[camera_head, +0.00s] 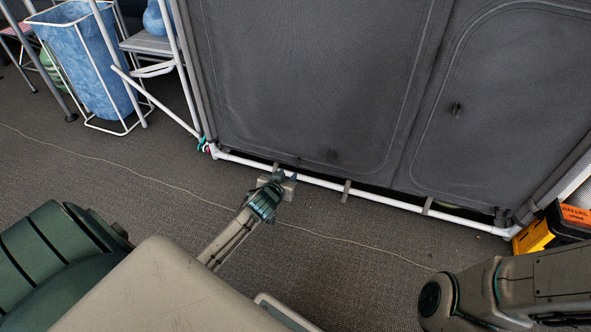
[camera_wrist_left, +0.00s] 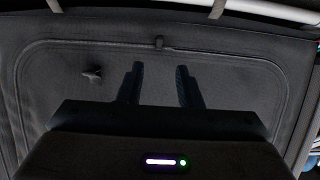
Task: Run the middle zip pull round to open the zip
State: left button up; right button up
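The middle door is a dark grey fabric panel (camera_head: 310,70) with a zip line round its edge. In the left wrist view the same panel (camera_wrist_left: 225,70) shows upside down, with a small zip pull (camera_wrist_left: 159,43) on the bottom run of the zip line. My left gripper (camera_head: 284,181) is low in front of the panel by the bottom rail. Its two fingers (camera_wrist_left: 161,82) are apart and empty, pointing toward the pull. The right gripper is not in view.
A white pipe rail (camera_head: 375,199) runs along the panel's foot. A second panel (camera_head: 520,90) with its own dark knob (camera_head: 456,109) is at right. A yellow box (camera_head: 533,237) stands at the right corner, a blue basket (camera_head: 92,70) at left. A thin cord (camera_head: 130,172) crosses the carpet.

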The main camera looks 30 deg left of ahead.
aim_at(297, 164)
pick_arm(q)
jog(key=b+x, duration=0.5)
jog(key=x, duration=0.3)
jog(key=shift+w+f, duration=0.2)
jog(key=shift+w, duration=0.4)
grip_shut()
